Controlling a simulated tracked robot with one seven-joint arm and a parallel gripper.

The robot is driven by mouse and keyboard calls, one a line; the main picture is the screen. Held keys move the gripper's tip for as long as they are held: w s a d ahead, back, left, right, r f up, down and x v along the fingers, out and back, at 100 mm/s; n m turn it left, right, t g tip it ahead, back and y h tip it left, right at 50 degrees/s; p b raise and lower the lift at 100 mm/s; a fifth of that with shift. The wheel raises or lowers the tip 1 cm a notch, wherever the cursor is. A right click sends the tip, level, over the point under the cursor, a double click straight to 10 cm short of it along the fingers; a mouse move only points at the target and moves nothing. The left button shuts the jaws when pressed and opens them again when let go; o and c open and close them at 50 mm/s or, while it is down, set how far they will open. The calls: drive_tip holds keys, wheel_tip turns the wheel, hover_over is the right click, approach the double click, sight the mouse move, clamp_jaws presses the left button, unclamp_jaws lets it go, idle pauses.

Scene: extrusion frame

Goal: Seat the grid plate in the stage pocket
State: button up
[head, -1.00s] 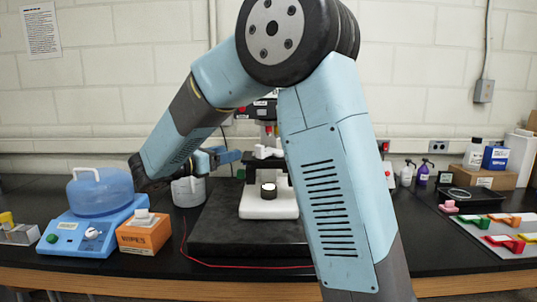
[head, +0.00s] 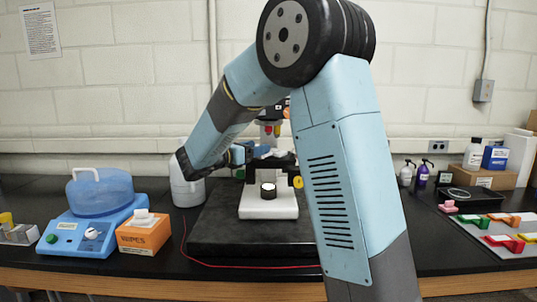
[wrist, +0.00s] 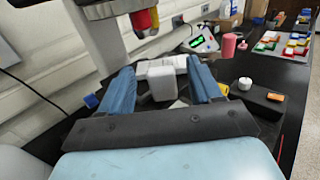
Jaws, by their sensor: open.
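My gripper (wrist: 162,88) is open in the wrist view, with its two blue fingers apart on either side of a white block (wrist: 161,80). Whether the fingers touch the block is not clear. White pieces show behind it; I cannot tell whether they are the grid plate or part of the stage. In the head view my gripper (head: 246,154) is at the microscope, beside the dark stage (head: 281,164) and below the objectives. A dark block with a white knob (wrist: 258,100) lies to the right of the fingers in the wrist view. The stage pocket cannot be made out.
The red and yellow objectives (wrist: 145,20) hang close above the fingers. The white microscope base (head: 268,208) stands on a black slab (head: 230,232). A blue device (head: 95,225) and an orange box (head: 144,234) are left; coloured holders (head: 500,235) lie right.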

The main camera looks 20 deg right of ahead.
drive_tip(key=shift+x, duration=1)
drive_tip(key=shift+c, duration=0.3)
drive_tip(key=c, duration=1.1)
drive_tip(key=shift+r, duration=0.1)
